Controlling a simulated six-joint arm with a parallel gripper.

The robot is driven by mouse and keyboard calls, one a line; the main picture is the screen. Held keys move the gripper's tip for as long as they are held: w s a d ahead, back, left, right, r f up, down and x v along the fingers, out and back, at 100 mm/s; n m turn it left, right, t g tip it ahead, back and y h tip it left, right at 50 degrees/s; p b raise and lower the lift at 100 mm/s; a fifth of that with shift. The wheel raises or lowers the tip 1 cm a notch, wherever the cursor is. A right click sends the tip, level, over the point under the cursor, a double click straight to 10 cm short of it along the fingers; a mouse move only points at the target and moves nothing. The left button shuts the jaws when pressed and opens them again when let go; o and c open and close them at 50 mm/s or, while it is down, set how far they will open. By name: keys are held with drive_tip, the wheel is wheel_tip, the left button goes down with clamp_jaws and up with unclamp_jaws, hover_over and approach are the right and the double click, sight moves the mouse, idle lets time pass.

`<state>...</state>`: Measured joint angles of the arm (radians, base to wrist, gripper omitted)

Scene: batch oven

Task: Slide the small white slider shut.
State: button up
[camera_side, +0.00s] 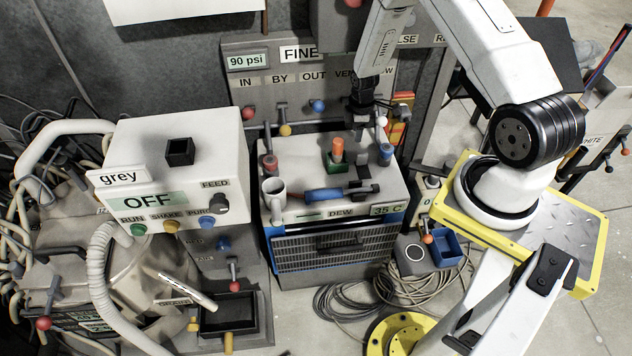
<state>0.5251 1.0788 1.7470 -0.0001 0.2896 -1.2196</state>
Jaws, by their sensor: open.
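The small white slider shows as a white knob (381,121) at the lower right of the upright grey valve panel (236,85), below the partly covered label row. Its stem and track are mostly hidden behind my gripper. My gripper (364,122) points down in front of the panel, just left of the white knob in the picture. It looks empty, with its jaws open. Whether it touches the knob cannot be told from this view.
Red (249,113), yellow (285,130) and blue (318,106) knobs sit on the same panel. Below, a white-topped unit (300,150) carries a mug (273,190), a blue-handled tool (325,194) and a green block with an orange peg (337,152).

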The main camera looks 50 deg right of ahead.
drive_tip(key=n, duration=0.1)
hover_over(363, 154)
wheel_tip(363, 154, down, 5)
drive_tip(key=shift+r, duration=0.15)
drive_tip(key=shift+a+f, duration=0.1)
drive_tip(key=shift+f, duration=3.75)
clamp_jaws()
